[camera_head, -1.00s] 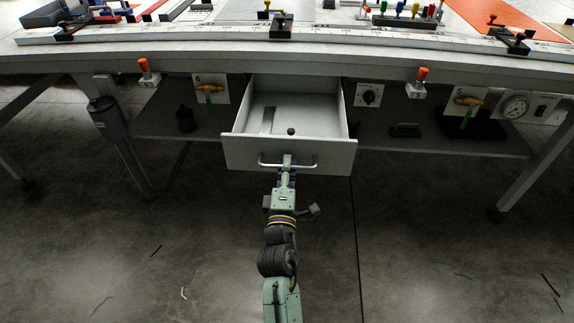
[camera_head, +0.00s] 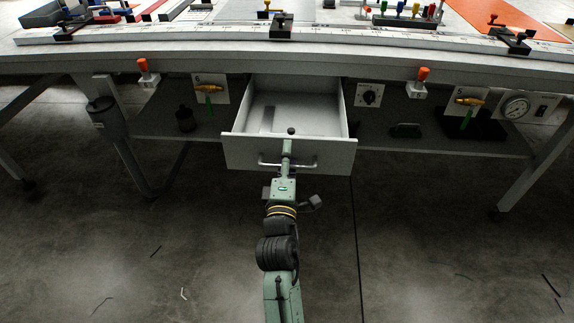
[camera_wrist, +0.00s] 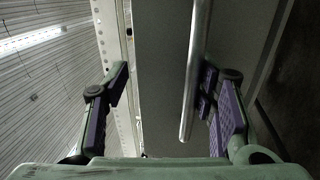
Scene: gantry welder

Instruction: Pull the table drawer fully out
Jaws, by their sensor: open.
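The grey table drawer (camera_head: 238,154) stands out from under the table with its inside showing in the head view. Its bar handle (camera_head: 308,166) runs across the front panel, partly covered by my gripper (camera_head: 287,150). In the wrist view my gripper (camera_wrist: 165,88) is open, with purple-padded fingers spread apart. The handle (camera_wrist: 193,70) lies between the fingers, close beside the right one; I cannot tell if they touch. The drawer front (camera_wrist: 160,75) fills the middle of that view.
The table edge (camera_head: 190,62) runs above the drawer. Table legs (camera_head: 128,150) stand left and right. The floor in front is mostly clear.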

